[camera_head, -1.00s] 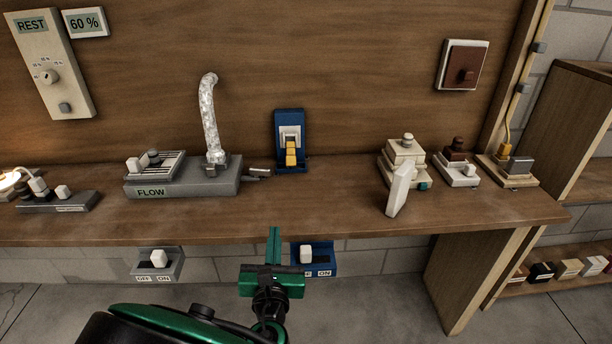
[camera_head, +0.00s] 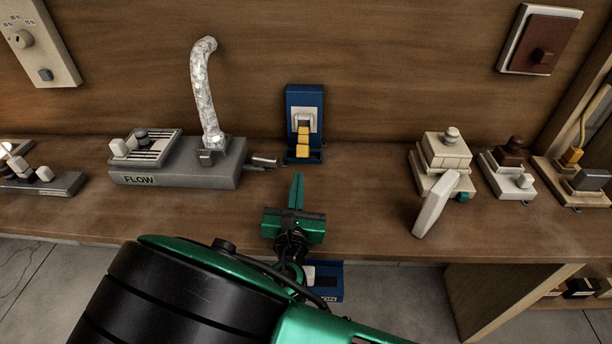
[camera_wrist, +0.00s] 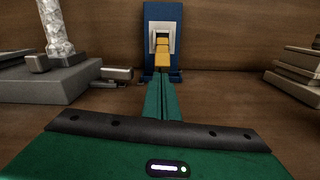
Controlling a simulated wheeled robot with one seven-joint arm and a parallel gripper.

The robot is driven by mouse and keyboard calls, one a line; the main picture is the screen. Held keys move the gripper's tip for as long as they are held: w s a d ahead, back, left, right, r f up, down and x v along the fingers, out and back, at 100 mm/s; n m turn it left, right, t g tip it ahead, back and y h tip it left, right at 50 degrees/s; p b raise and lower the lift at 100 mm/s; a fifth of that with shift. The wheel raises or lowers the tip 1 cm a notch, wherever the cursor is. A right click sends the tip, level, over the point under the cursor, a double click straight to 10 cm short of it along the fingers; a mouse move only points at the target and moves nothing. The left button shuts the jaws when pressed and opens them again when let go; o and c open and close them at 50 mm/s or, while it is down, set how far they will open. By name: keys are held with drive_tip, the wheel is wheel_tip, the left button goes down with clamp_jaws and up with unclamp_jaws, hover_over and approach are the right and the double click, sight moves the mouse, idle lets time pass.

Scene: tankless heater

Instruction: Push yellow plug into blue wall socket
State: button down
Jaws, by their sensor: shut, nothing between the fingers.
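The blue wall socket (camera_head: 304,97) stands upright at the back of the bench against the wooden panel, with a light square faceplate. The yellow plug (camera_head: 303,142) sits low in front of that faceplate; I cannot tell how deep it is in the socket. In the wrist view the blue socket (camera_wrist: 163,20) and yellow plug (camera_wrist: 162,53) are straight ahead, just beyond my fingertips. My gripper (camera_head: 298,178) is green, its fingers shut together and empty, pointing at the plug from the front. In the wrist view the fingertips (camera_wrist: 163,76) appear just below the plug; contact is unclear.
The grey FLOW unit (camera_head: 180,172) with a silvery hose (camera_head: 206,95) stands left of the socket. Stacked cream blocks (camera_head: 445,150) and a leaning white piece (camera_head: 436,205) stand to the right. The bench between them and the socket is clear.

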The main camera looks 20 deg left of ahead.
drive_tip(key=x, duration=0.5)
drive_tip(key=shift+w+d, duration=0.1)
drive_tip(key=shift+d, duration=0.2)
drive_tip(key=shift+w+a, duration=0.2)
drive_tip(key=shift+w, duration=0.35)
drive_tip(key=shift+x, duration=1.1)
drive_tip(key=shift+s, duration=0.1)
idle(0.4)
drive_tip(key=shift+v, duration=6.65)
